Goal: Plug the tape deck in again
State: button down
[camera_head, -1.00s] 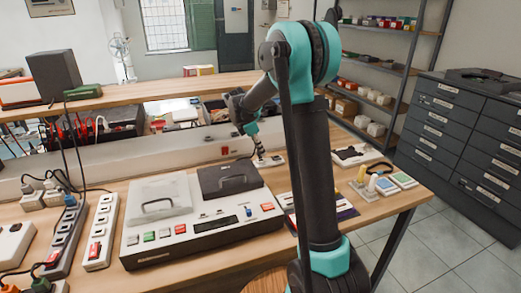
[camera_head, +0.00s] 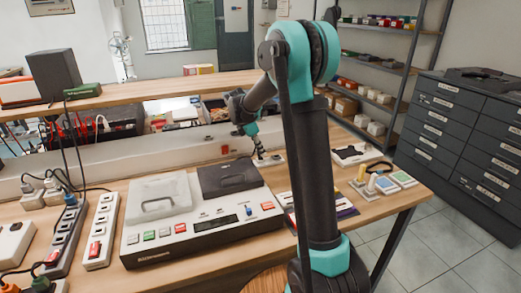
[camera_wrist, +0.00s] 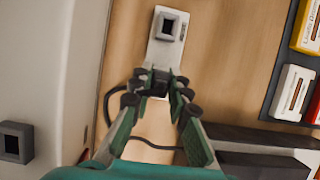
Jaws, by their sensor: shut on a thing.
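The tape deck (camera_head: 200,232), a white and black unit with coloured buttons and two dark and light lids, sits on the bench. My gripper (camera_head: 262,157) is beyond its far right corner, over a small white socket block (camera_head: 276,160). In the wrist view my gripper (camera_wrist: 158,84) is shut on a dark plug (camera_wrist: 157,89). The plug is over the near end of the socket block (camera_wrist: 153,51); a square dark socket (camera_wrist: 171,25) shows at its far end. A dark cable (camera_wrist: 150,144) loops near the plug. Whether the plug is seated is hidden by the fingers.
White power strips (camera_head: 101,231) with plugs and cables stand at the left. A grey object with a dark square opening (camera_wrist: 15,142) is at the left in the wrist view. Coloured boxes (camera_wrist: 292,92) lie to the right.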

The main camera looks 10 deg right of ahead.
jog(key=shift+f, duration=0.7)
dwell(2.5)
jog(key=c, duration=1.4)
grip_release()
jog(key=shift+o, duration=0.2)
jog(key=w+d+r+v, duration=0.1)
jog(key=d+v, duration=0.1)
jog(key=v, duration=1.4)
jog(key=shift+s+r, duration=0.15)
jog(key=shift+s, duration=0.25)
jog(key=shift+a, duration=0.15)
